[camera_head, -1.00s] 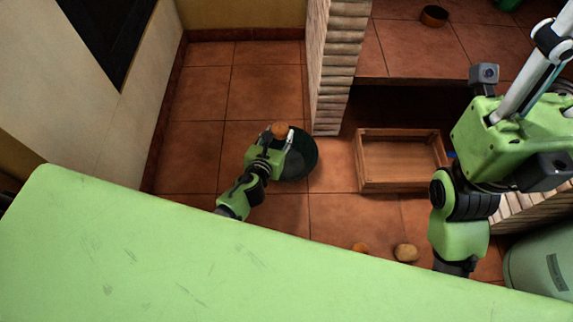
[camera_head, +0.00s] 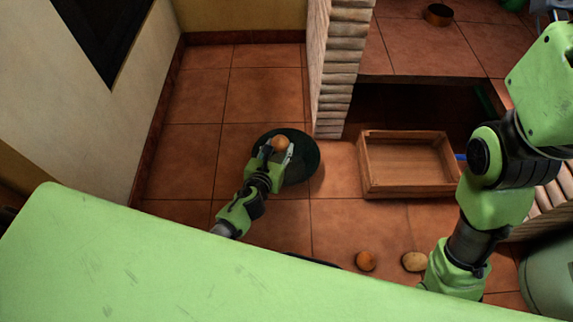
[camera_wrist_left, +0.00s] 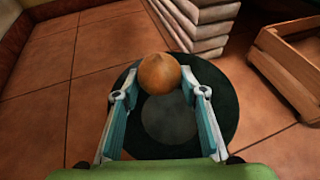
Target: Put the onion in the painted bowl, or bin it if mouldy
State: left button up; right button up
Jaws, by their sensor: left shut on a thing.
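My left gripper (camera_head: 276,149) is shut on a brown-orange onion (camera_head: 280,143). In the left wrist view the onion (camera_wrist_left: 159,73) sits between the two fingertips of the left gripper (camera_wrist_left: 157,88). Its visible side looks evenly brown, with no clear mould; its far side is hidden. The onion is held above a round dark green container (camera_head: 304,162), apparently the bin, which also shows in the left wrist view (camera_wrist_left: 228,112). I cannot make out a painted bowl for sure. My right arm is at the right; its gripper is hidden behind my green body.
An empty wooden crate (camera_head: 400,188) stands on the tiled floor, right of a brick pillar (camera_head: 337,70). Another orange-brown onion (camera_head: 366,261) and a paler potato-like item (camera_head: 414,261) lie on the floor. A small copper-brown bowl (camera_head: 438,16) stands on the tiled counter.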

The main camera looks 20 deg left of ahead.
pick_arm(q)
jog(key=o, duration=1.2)
jog(key=v, duration=1.2)
